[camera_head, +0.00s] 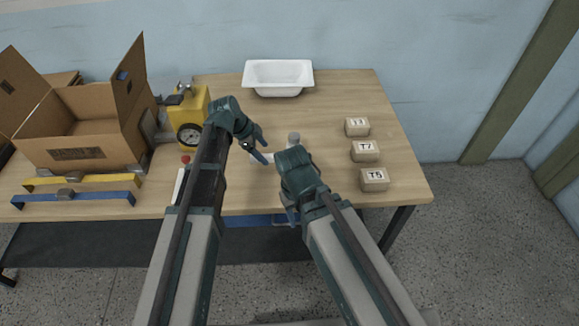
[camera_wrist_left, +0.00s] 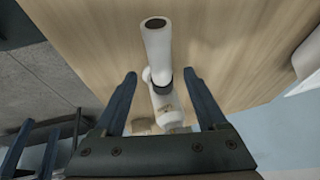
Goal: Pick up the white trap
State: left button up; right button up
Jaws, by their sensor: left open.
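The white trap (camera_head: 293,138) lies on the wooden table, partly hidden behind my arms in the head view. In the left wrist view the white trap (camera_wrist_left: 157,48) is a pipe with a dark open end and a dark ring. My left gripper (camera_head: 262,150) is beside it in the head view. In the left wrist view my left gripper (camera_wrist_left: 160,80) is open, with the trap showing between its fingers; I cannot tell whether they touch it. My right gripper (camera_head: 291,208) is near the table's front edge; its jaws are not clear.
A white tub shell (camera_head: 278,76) stands at the back of the table (camera_head: 340,95). Several labelled blocks, one marked T7 (camera_head: 365,151), line the right side. A yellow gauge device (camera_head: 196,108), an open cardboard box (camera_head: 92,124), and yellow (camera_head: 98,179) and blue (camera_head: 108,196) bars are left.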

aim_at(269, 155)
pick_arm(q)
jog(key=shift+d+f, duration=0.15)
jog(key=shift+f, duration=0.2)
jog(key=b+x, duration=0.4)
jog(key=x, duration=0.1)
jog(key=shift+w+d+b, duration=0.1)
jog(key=shift+d+b, duration=0.1)
jog(key=shift+b, duration=0.15)
jog(key=shift+r, duration=0.1)
jog(key=shift+f, duration=0.3)
jog(key=shift+c, duration=0.2)
grip_shut()
